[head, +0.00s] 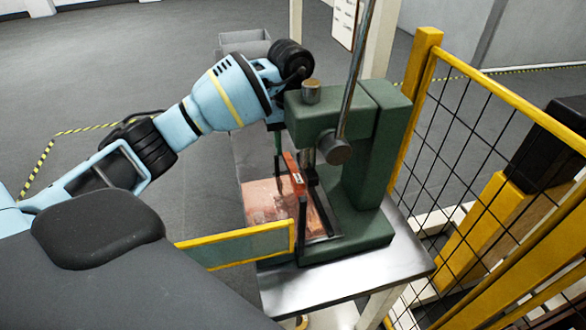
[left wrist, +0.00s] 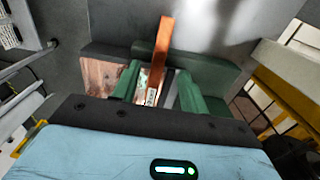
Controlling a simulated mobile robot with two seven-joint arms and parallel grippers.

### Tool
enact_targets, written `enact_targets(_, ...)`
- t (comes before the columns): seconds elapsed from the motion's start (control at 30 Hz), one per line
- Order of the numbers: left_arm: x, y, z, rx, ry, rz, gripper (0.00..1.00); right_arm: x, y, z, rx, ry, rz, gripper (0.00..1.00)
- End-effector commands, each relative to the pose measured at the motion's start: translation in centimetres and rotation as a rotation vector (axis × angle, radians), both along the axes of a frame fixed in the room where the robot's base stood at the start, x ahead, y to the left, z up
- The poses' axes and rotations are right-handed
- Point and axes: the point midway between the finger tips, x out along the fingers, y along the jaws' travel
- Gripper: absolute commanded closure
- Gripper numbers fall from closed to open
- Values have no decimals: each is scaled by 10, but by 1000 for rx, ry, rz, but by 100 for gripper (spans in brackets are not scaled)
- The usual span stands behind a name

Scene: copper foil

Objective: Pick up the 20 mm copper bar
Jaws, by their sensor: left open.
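The copper bar (left wrist: 162,45) is a narrow orange strip in the left wrist view, with a white printed label near its lower end. In the head view it is a small orange-red piece (head: 291,163) beside the green press (head: 365,150). My left gripper (left wrist: 157,78) is open, its two green fingers on either side of the bar's labelled part. Gaps show beside the bar; contact cannot be told. In the head view this gripper (head: 279,150) points down in front of the press, partly hidden by the press and my arm. My right gripper is out of view.
A pinkish copper-coloured slab (head: 265,203) lies at the press base. The press stands on a metal table (head: 345,281). A yellow-framed clear guard (head: 237,249) stands in front, and yellow mesh fencing (head: 455,150) closes the right. A grey bin (head: 245,42) is behind.

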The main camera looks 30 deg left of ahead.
Motion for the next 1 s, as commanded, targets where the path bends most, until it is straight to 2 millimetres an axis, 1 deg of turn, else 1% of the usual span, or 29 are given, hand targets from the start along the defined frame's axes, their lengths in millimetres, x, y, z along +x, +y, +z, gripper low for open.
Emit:
enact_targets(0.07,0,0,-2,0,0,0,56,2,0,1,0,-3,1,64)
enact_targets(0.17,-1,0,-13,-1,2,0,56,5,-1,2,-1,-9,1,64)
enact_targets(0.3,-3,1,-33,0,1,-1,56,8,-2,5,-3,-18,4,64)
enact_targets(0.4,-2,1,-45,-1,0,-1,56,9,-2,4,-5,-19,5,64)
enact_targets(0.53,-2,1,-51,1,-1,0,56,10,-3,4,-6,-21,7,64)
enact_targets(0.73,-2,1,-51,0,-1,-1,56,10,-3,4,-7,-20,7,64)
enact_targets(0.77,-2,1,-51,0,-1,-1,59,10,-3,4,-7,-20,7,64)
enact_targets(1.0,-2,1,-51,0,-1,-1,90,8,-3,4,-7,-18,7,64)
